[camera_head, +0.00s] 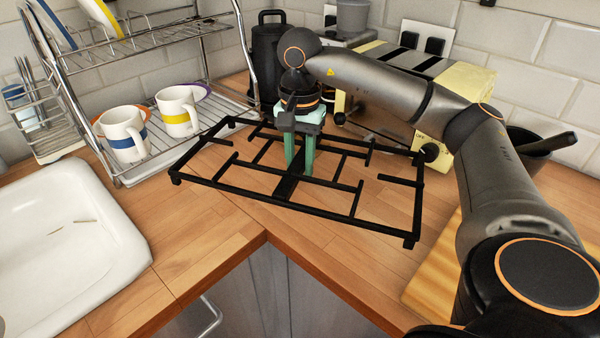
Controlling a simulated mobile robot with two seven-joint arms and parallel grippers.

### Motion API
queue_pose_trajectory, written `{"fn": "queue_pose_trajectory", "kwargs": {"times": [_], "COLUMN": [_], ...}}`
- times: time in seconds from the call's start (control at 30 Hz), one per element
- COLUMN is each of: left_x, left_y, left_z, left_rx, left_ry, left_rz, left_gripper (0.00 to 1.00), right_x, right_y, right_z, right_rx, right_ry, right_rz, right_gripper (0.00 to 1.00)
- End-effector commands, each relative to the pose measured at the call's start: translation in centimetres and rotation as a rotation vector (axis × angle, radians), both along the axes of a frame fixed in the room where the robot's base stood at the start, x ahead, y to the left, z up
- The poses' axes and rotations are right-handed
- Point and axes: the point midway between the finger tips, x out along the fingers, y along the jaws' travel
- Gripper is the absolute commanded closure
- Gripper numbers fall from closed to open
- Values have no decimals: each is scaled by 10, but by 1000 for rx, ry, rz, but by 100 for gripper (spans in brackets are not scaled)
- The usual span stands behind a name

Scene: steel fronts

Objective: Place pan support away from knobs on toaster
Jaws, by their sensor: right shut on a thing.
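The pan support (356,199) is a black rectangular grate with short legs at its corners, over the wooden counter's corner. My right gripper (300,165), with green fingers, points down and is shut on a bar near the grate's middle. Whether the legs touch the counter is hard to tell. The toaster (400,62), cream and steel with dark slots on top, stands behind the grate on the right. A dark knob (431,152) shows on its front, close to the grate's back right corner. My arm hides part of the toaster. My left gripper does not show.
A steel dish rack (125,178) with two striped mugs (178,111) stands at the left, beside a white sink (62,250). A black kettle-like container (268,65) stands behind. A dark pan (540,143) and a wooden board (437,278) are at the right.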

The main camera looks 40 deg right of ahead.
Motion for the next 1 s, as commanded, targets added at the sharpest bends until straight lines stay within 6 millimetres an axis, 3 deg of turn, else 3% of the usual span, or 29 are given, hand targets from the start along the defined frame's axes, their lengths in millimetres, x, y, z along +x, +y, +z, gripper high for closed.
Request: {"fn": "queue_pose_trajectory", "kwargs": {"times": [0.2,0.67,0.7,0.93,1.0], "left_x": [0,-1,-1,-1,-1], "left_y": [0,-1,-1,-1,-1], "left_z": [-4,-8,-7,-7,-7], "left_rx": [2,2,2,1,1], "left_ry": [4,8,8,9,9], "left_rz": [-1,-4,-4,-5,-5], "left_gripper": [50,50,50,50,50], "right_x": [1,1,0,0,0], "right_y": [0,0,0,0,0], "right_z": [-27,-34,-34,-34,-34], "right_rx": [0,1,0,0,0], "right_ry": [-3,-4,1,0,0], "right_rz": [0,0,0,0,0], "right_gripper": [100,100,63,38,38]}}
